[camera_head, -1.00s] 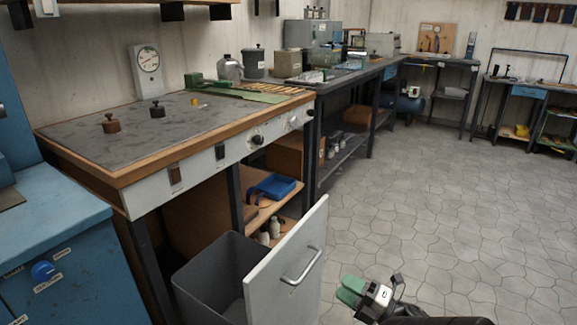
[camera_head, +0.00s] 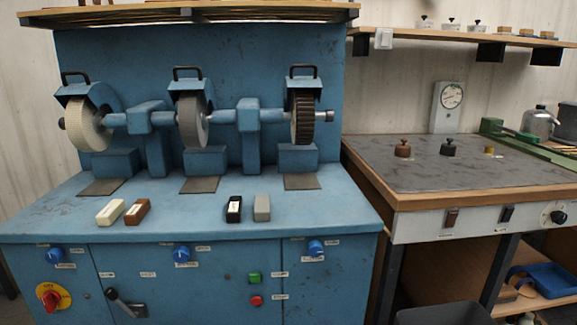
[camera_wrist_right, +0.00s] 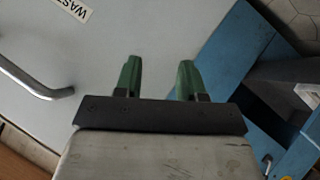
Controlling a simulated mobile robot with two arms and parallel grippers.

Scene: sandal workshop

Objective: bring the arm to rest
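My right gripper (camera_wrist_right: 158,80) shows in the right wrist view with its two green fingers apart and nothing between them. It is in front of a pale panel (camera_wrist_right: 100,50) with a metal bar handle (camera_wrist_right: 35,85) and a label that begins "WAST". The handle is to the left of the fingers and apart from them. Neither gripper shows in the head view, so my left gripper is out of sight.
A blue grinding bench (camera_head: 200,215) with several wheels and small blocks fills the head view's left. A workbench (camera_head: 440,178) with a grey top stands right, with a grey bin (camera_head: 445,315) below. A blue structure (camera_wrist_right: 225,60) is close right of my right gripper.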

